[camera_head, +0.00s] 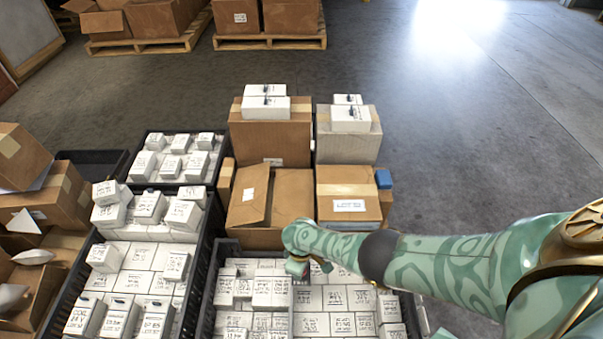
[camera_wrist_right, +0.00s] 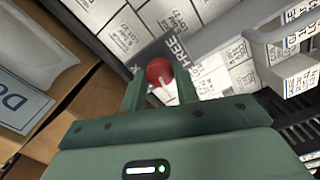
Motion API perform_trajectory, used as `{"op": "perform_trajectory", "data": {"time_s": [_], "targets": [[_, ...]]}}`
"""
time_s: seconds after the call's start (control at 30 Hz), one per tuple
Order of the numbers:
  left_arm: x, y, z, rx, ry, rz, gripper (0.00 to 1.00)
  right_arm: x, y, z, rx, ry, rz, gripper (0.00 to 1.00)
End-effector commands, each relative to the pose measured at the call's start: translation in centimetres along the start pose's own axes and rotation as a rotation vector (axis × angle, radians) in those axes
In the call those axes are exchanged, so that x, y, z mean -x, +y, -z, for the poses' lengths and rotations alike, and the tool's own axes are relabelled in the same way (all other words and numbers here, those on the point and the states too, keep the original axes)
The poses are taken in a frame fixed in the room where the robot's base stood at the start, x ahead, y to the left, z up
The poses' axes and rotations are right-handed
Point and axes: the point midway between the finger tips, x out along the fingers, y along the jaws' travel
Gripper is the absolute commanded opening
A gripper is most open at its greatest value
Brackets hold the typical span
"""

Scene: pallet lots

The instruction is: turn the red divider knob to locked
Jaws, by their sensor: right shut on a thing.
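The red divider knob (camera_wrist_right: 159,71) shows in the right wrist view, round and red, between the two green fingers of my right gripper (camera_wrist_right: 160,88). The gripper is shut on it. The knob sits by a dark grey strip (camera_wrist_right: 178,46) with pale lettering; I cannot read its setting. In the head view my right gripper (camera_head: 298,268) is over the front black crate (camera_head: 229,245), low among the white boxes, and the knob is hidden or too small to tell. My left gripper is not in view.
Another black crate (camera_head: 207,250) of white labelled boxes stands at the left. Cardboard boxes (camera_head: 270,140) stack behind the front crate, with small white boxes on top. Open cartons (camera_head: 60,195) crowd the far left. The floor (camera_head: 440,150) at the right is clear.

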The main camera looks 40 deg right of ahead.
Motion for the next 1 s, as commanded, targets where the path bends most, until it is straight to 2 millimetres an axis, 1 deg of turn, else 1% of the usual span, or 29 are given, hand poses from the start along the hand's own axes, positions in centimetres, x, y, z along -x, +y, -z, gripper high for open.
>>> {"op": "perform_trajectory", "data": {"time_s": [0.6, 0.8, 1.0], "targets": [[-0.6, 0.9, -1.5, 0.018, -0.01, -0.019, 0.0, 0.0, -0.1, 0.0, -0.574, -0.001, 0.003, 0.08], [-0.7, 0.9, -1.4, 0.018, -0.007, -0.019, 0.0, 0.0, -0.1, 0.0, -0.719, 0.0, 0.003, 0.08], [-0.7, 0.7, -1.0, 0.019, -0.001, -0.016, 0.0, 0.0, -0.1, 0.0, -0.82, -0.001, 0.002, 0.08]]}}
